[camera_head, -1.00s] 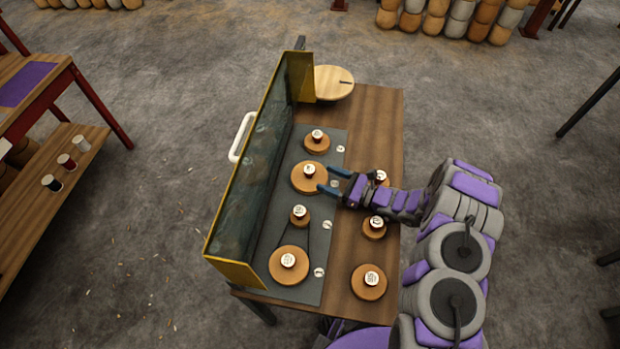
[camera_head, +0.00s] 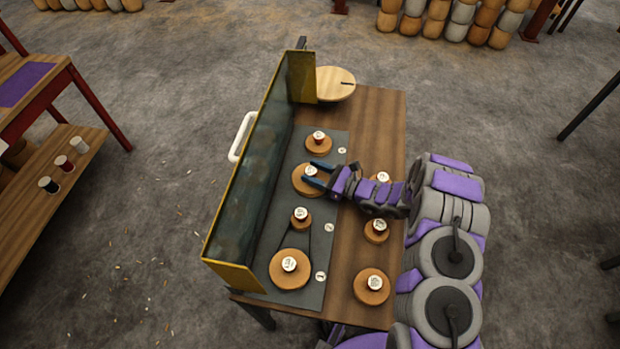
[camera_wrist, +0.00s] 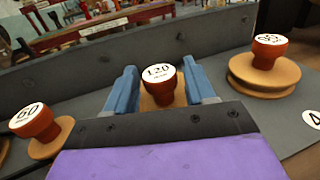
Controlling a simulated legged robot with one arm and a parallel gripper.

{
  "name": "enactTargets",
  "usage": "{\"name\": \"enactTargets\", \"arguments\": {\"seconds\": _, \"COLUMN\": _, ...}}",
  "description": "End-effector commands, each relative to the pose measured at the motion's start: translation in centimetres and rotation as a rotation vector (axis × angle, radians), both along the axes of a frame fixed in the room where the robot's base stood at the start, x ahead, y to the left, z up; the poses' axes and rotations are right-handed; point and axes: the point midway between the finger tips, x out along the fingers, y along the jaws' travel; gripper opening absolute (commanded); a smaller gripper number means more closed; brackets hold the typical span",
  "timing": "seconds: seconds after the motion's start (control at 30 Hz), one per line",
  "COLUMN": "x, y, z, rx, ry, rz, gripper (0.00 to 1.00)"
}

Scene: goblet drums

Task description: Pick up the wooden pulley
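Several round wooden pulleys with reddish knobs and white numbered caps are in view. My gripper (camera_head: 310,172) is over one on the dark panel, a wooden pulley (camera_head: 303,186) in the middle of the row. In the wrist view, its knob reads 120 (camera_wrist: 158,74) and stands between my two blue fingers (camera_wrist: 160,90). The fingers are apart, with a gap on each side of the knob. Most of this pulley's disc is hidden behind my gripper. A smaller pulley marked 60 (camera_wrist: 38,124) is on the left, and a wider pulley (camera_wrist: 264,78) on the right.
A tall yellow-framed guard (camera_head: 262,120) with a white handle stands along the left of the panel (camera_head: 270,220). A belt loops two lower pulleys. Loose pulleys (camera_head: 372,287) sit on the wooden table (camera_head: 375,115) at right. A pale round disc (camera_head: 335,84) is at the back.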

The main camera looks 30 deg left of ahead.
Motion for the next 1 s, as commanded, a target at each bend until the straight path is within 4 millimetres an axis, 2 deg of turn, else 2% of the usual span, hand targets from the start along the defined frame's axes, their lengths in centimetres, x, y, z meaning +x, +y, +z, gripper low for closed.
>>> {"name": "enactTargets", "arguments": {"seconds": 0.07, "x": 0.0, "y": -0.1, "z": 0.0, "rx": 0.001, "ry": 0.000, "rz": 0.000, "gripper": 0.46}}
{"name": "enactTargets", "arguments": {"seconds": 0.5, "x": 0.0, "y": 0.1, "z": -0.1, "rx": -0.001, "ry": 0.000, "rz": 0.000, "gripper": 0.04}}
{"name": "enactTargets", "arguments": {"seconds": 0.83, "x": 0.0, "y": 0.1, "z": 0.2, "rx": -0.001, "ry": 0.000, "rz": 0.000, "gripper": 0.03}}
{"name": "enactTargets", "arguments": {"seconds": 1.0, "x": 0.0, "y": 0.1, "z": 2.0, "rx": 0.000, "ry": -0.001, "rz": -0.001, "gripper": 0.03}}
